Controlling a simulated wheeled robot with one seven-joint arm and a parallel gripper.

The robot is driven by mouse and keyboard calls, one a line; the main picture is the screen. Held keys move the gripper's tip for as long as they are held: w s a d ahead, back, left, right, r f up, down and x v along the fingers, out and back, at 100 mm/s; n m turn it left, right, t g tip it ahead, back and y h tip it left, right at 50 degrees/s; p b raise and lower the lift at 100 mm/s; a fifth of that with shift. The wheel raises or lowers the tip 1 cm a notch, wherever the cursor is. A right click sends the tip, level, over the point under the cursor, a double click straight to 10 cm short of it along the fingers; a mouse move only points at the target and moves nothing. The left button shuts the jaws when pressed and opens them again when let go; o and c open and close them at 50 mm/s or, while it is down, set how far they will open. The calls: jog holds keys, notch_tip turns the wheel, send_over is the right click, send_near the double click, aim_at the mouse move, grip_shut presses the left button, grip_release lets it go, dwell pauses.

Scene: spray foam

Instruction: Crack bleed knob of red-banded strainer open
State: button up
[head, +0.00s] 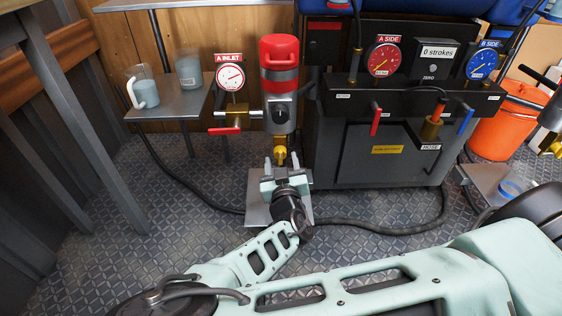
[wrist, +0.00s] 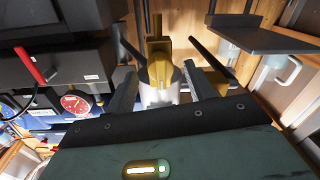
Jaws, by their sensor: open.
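The red-banded strainer (head: 279,80) is an upright grey cylinder with a red cap and a red band, left of the black machine. Its brass-yellow bleed knob (head: 280,153) hangs at the bottom of the grey body. My gripper (head: 281,163) is open just below the knob, its fingers pointing up, one on each side. I cannot tell whether either finger touches the knob.
A red-handled valve (head: 225,130) and the A INLET gauge (head: 231,77) sit left of the strainer. A grey shelf (head: 180,102) with two cups is further left. The machine (head: 375,160) stands close on the right. A grey plate (head: 258,212) and black hoses lie on the floor.

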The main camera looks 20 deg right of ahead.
jog(key=shift+x, duration=1)
jog(key=c, duration=1)
